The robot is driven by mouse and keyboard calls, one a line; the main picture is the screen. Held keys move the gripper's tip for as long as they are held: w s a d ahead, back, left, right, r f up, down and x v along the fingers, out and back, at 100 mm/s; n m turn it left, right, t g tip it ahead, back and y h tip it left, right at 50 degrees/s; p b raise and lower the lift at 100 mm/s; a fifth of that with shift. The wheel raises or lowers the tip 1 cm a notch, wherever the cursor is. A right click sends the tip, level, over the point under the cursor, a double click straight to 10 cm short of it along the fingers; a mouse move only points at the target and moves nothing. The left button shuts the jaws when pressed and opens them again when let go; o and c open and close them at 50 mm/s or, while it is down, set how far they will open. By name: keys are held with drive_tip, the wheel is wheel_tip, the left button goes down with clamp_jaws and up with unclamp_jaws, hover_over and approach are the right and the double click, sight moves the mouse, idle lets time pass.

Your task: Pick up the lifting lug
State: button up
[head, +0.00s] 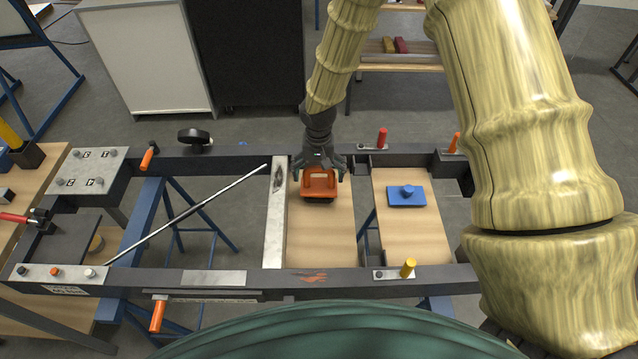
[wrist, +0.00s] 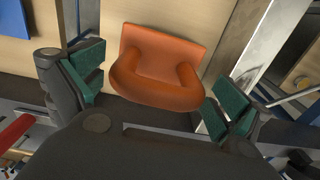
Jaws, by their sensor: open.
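The orange lifting lug (head: 319,184) lies on a wooden board inside the container frame, just below my gripper (head: 320,172) in the head view. In the wrist view the lug (wrist: 158,62) shows an orange plate with a raised rounded loop. My gripper (wrist: 152,105) is open, with green-padded fingers on either side of the lug's loop. I see a gap between each finger and the lug.
A blue block with a knob (head: 406,195) sits on the neighbouring wooden board. A light metal crossbar (head: 275,225) stands close to the left of the lug. The dark frame beam (head: 240,280) runs in front, and red and yellow pins stand on the frame at right.

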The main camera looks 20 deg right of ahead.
drive_tip(key=shift+w+f, duration=0.1)
drive_tip(key=shift+f, duration=0.2)
drive_tip(key=shift+s, duration=0.25)
drive_tip(key=shift+w, duration=0.15)
drive_tip(key=c, duration=1.5)
drive_tip(key=shift+r, duration=0.2)
